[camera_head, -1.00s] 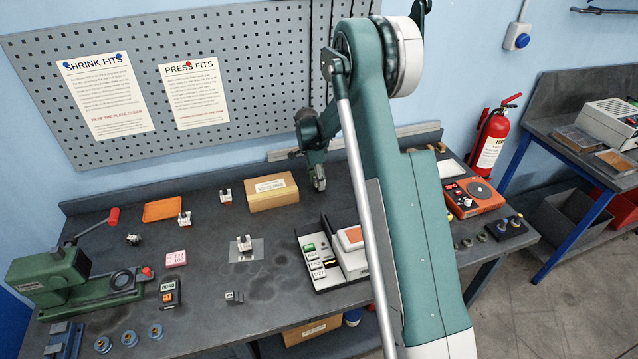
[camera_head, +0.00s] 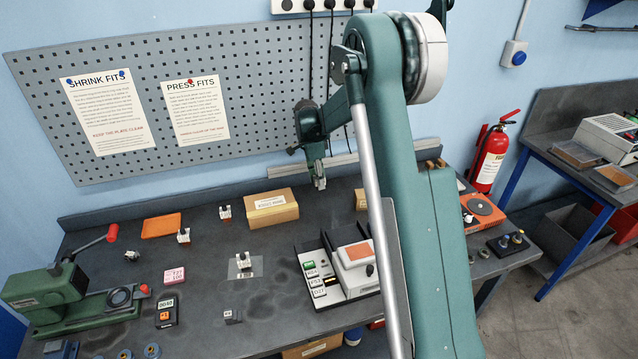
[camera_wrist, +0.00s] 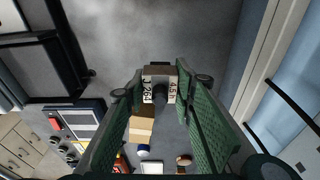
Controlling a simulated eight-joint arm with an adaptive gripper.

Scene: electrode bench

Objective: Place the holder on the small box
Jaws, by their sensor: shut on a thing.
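My gripper (camera_head: 318,182) hangs above the back of the bench, right of the larger cardboard box. In the wrist view, my gripper (camera_wrist: 164,92) has its green fingers closed on the holder (camera_wrist: 160,72), a small block with white printed labels and a dark post. The holder is held clear of the bench. In the head view it is tiny and hard to make out at the fingertips. A small cardboard box (camera_head: 361,199) stands right of the gripper, partly hidden behind my arm. It appears to be the box (camera_wrist: 141,128) below the holder in the wrist view.
The larger cardboard box (camera_head: 272,208) stands left of the gripper. Similar small holders (camera_head: 184,236) stand further left, near an orange tray (camera_head: 161,226). A black parts tray (camera_head: 322,291) with an instrument lies in front. A rail (camera_head: 290,168) and pegboard bound the back.

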